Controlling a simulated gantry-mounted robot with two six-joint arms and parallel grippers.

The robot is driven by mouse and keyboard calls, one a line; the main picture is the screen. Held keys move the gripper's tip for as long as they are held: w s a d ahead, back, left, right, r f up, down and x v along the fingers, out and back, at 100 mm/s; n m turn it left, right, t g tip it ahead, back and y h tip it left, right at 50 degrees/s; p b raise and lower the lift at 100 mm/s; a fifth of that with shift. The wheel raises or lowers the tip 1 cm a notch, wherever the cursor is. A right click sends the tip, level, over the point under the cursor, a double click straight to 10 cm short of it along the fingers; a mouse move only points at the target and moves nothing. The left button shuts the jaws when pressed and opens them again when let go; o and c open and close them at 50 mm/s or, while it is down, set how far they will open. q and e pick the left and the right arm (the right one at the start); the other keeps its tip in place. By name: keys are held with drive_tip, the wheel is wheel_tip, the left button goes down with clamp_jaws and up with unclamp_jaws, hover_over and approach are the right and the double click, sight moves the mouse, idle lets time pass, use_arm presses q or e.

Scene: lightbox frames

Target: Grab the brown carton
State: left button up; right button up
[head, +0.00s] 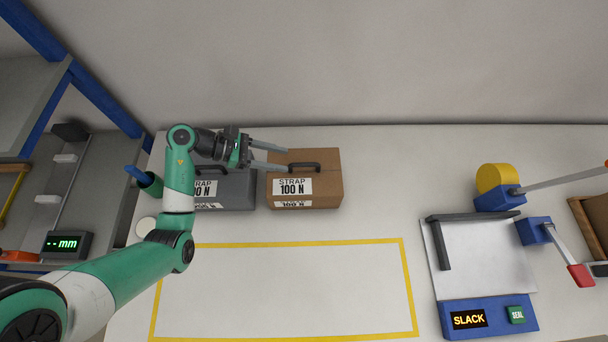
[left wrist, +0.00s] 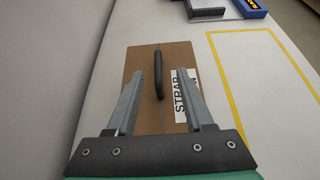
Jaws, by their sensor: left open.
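The brown carton (head: 323,190) stands upright at the back middle of the table in the head view. It has a dark handle on top and a white label reading STRAP 100 N. My left gripper (head: 285,157) is open, its two fingers pointing right at the carton's upper left side. In the left wrist view the carton (left wrist: 147,122) lies ahead, and its handle (left wrist: 158,76) stands between and a little beyond the open fingers (left wrist: 160,92). I cannot tell whether the fingers touch the carton. My right gripper is not in view.
A grey case (head: 235,190) with a similar label stands just left of the carton, partly behind my left gripper. A yellow taped rectangle (head: 405,290) marks clear table in front. A strapping station (head: 490,305) with a SLACK display stands at the right. A wall is behind.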

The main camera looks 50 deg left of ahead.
sight(312, 166)
use_arm(q)
drive_tip(key=shift+s+f+g, duration=0.3)
drive_tip(key=shift+s+f, duration=0.05)
drive_tip(key=shift+f, duration=0.15)
drive_tip(key=x, duration=0.6)
drive_tip(key=shift+w, duration=0.3)
drive_tip(key=x, duration=0.2)
drive_tip(key=b+x, duration=0.1)
drive_tip(key=x, duration=0.1)
drive_tip(key=shift+w+a+f+b, duration=0.2)
drive_tip(key=shift+w+b, duration=0.1)
drive_tip(key=shift+w, duration=0.1)
drive_tip(key=shift+w+d+f, duration=0.1)
drive_tip(key=shift+w+d, duration=0.15)
clamp_jaws()
